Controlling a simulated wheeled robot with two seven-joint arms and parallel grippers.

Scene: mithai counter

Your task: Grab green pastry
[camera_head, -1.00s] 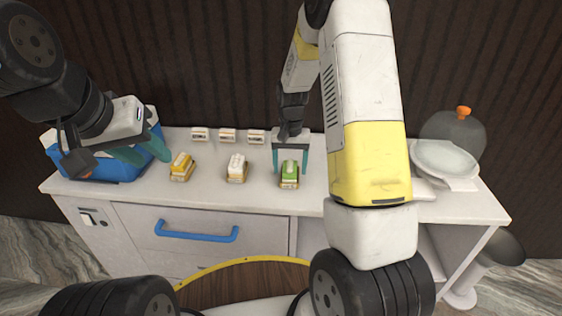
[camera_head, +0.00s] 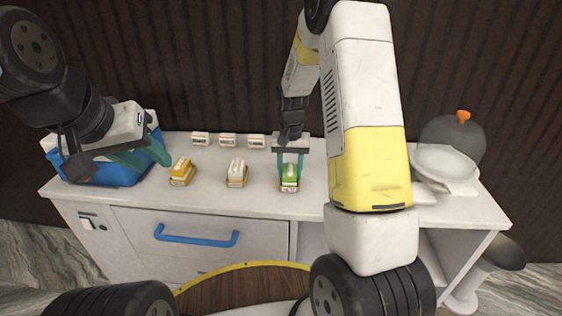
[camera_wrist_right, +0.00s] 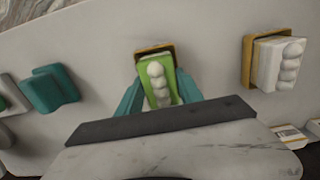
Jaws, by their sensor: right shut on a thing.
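The green pastry (camera_head: 289,175) sits on the white counter, in a golden base, at the right end of a row with a white and a yellow pastry. In the right wrist view the green pastry (camera_wrist_right: 158,83) has a white topping and lies between the teal fingers. My right gripper (camera_head: 290,172) is shut on the green pastry from above; the pastry appears still at counter level. My left gripper (camera_head: 150,158) is over the blue container at the left, its fingers apart, with nothing seen between them.
The white pastry (camera_head: 237,173) and yellow pastry (camera_head: 182,171) stand to the left. Small label cards (camera_head: 227,140) line the back. A blue container (camera_head: 110,172) is at the left end. A plate (camera_head: 444,161) and a dark dome (camera_head: 455,134) are at the right.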

